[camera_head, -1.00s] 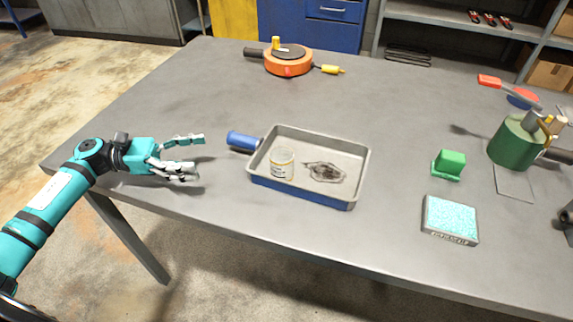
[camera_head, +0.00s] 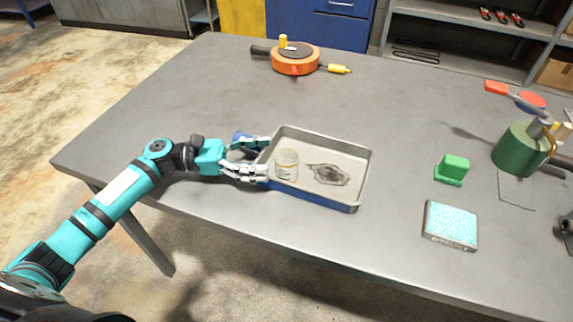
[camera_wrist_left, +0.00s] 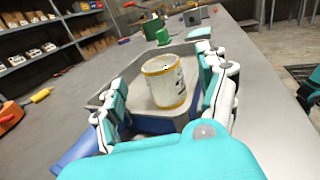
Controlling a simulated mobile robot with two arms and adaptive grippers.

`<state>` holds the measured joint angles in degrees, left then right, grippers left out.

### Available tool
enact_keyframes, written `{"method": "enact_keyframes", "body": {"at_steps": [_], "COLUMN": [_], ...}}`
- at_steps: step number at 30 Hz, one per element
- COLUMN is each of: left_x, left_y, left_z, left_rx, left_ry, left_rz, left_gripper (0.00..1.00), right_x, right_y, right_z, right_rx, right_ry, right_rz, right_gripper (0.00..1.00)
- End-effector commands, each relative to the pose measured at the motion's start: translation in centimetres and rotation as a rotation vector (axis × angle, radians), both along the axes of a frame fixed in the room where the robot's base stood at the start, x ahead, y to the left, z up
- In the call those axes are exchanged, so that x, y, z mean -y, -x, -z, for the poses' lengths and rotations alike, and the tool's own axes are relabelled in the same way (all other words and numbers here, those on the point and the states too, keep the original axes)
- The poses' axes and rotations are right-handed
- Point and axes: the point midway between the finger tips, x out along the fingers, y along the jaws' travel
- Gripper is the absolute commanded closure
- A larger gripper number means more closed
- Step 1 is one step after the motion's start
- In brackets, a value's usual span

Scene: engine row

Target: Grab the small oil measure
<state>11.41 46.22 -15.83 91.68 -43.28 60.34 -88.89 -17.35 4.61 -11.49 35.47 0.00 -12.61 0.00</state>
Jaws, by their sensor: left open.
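The small oil measure (camera_head: 286,165) is a clear cup with a yellowish rim and a printed label. It stands upright in the left part of a shallow metal tray (camera_head: 362,168) with a blue lower side. My left gripper (camera_head: 264,158) is open at the tray's left wall, its fingers pointing at the measure. In the left wrist view the measure (camera_wrist_left: 164,80) shows between the two spread fingers (camera_wrist_left: 160,105), a little beyond their tips, and I see no contact.
A dark oily patch (camera_head: 330,174) lies in the tray, right of the measure. A blue handle (camera_head: 240,137) lies behind my left gripper. A green block (camera_head: 453,168), a turquoise pad (camera_head: 450,224) and a green can (camera_head: 518,150) stand to the right. An orange reel (camera_head: 296,62) is at the back.

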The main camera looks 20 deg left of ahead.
Motion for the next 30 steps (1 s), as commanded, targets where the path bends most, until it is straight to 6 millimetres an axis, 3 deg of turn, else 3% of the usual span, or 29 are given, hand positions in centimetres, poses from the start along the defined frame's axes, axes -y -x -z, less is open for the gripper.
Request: {"method": "enact_keyframes", "body": {"at_steps": [9,19,30], "left_x": [4.1,4.7,4.7], "left_y": [-1.4,-1.5,-1.5], "left_z": [0.1,0.4,0.4], "left_rx": [0.001,-0.001,-0.001], "left_ry": [0.002,0.0,0.0], "left_rz": [0.0,0.0,0.0], "left_gripper": [0.25,0.27,0.75], "right_x": [0.1,0.1,0.1], "right_y": [-0.2,-0.3,-0.3], "right_z": [-2.2,-2.2,-2.2], "right_rx": [0.003,0.004,0.004], "right_ry": [0.001,0.001,0.001], "right_rz": [0.001,0.001,0.001], "right_gripper": [0.6,0.6,0.6]}}
